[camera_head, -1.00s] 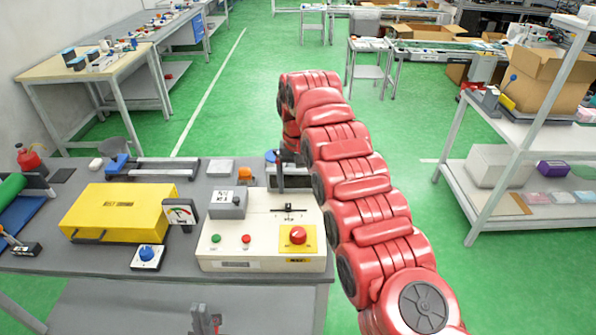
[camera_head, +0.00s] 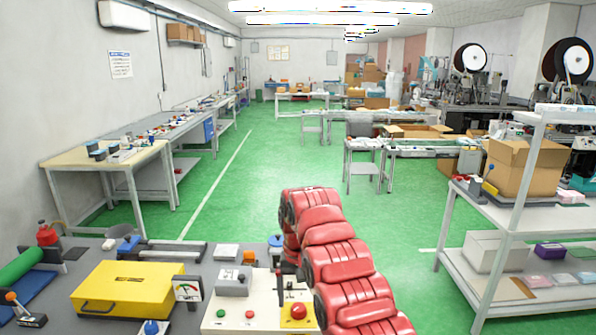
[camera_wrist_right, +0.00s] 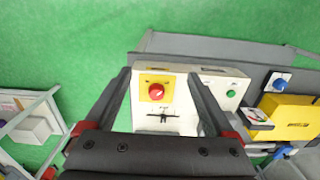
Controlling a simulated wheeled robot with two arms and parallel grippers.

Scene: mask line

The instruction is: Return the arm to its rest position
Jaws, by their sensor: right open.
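My right arm's red links (camera_head: 345,270) reach forward from the bottom of the head view, along the right end of the grey workbench (camera_head: 195,318). My right gripper (camera_wrist_right: 160,74) is open and empty in the wrist view, its two dark fingers spread apart above the white control box (camera_wrist_right: 142,110). The box's red button (camera_wrist_right: 156,91) on a yellow plate shows between the fingers. In the head view the arm hides most of the gripper. My left arm and gripper do not show.
A yellow case (camera_head: 128,288), a dial meter (camera_head: 187,288) and a grey box (camera_head: 233,282) are on the bench. A white shelf (camera_head: 470,275) with cartons stands at the right. Green floor (camera_head: 250,200) lies open beyond the bench.

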